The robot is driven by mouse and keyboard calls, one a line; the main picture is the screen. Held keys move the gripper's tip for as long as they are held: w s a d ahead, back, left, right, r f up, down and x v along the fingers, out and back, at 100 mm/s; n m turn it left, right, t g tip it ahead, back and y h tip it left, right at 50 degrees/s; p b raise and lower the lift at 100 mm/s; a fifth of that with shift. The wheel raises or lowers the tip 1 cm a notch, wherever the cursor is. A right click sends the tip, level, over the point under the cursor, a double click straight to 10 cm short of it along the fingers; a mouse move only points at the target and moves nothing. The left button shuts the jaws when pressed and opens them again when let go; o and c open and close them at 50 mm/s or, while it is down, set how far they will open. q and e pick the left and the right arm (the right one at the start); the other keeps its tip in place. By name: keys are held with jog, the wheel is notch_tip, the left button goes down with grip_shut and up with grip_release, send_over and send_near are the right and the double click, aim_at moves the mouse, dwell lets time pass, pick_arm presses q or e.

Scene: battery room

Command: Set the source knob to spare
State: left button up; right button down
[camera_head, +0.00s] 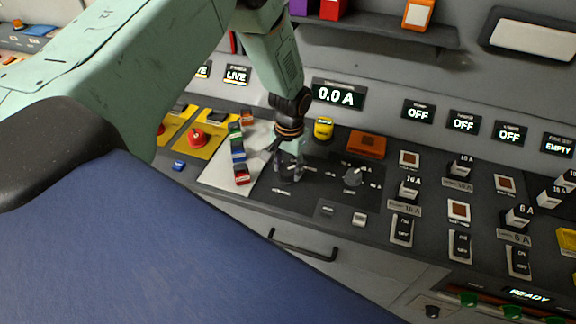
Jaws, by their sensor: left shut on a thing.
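My left gripper (289,174) reaches down from the top onto the dark control panel (325,190). Its fingers are closed around a knob on the panel, which I take to be the source knob. The fingers mostly hide it, and the small lettering around it is too small to read, so I cannot tell where it points. A second, grey knob (352,177) sits to the right of the gripper, apart from it, with small markings around it. My right gripper is not in view.
Red mushroom buttons on yellow plates (197,137) and a row of coloured blocks (238,158) lie left of the gripper. A yellow padlock-like piece (323,128) and an orange box (367,145) stand behind. Several switches (402,229) fill the right. A display (338,94) reads 0.0 A.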

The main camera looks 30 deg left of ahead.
aim_at(289, 169)
pick_arm(q)
jog(key=o, duration=0.7)
jog(key=shift+w+r, duration=0.2)
jog(key=shift+w, duration=0.1)
jog(key=o, duration=0.5)
jog(key=shift+s+f, duration=0.1)
jog(key=shift+s, duration=0.15)
jog(key=shift+c, duration=0.2)
notch_tip(289, 169, up, 12)
jog(key=shift+d, duration=0.15)
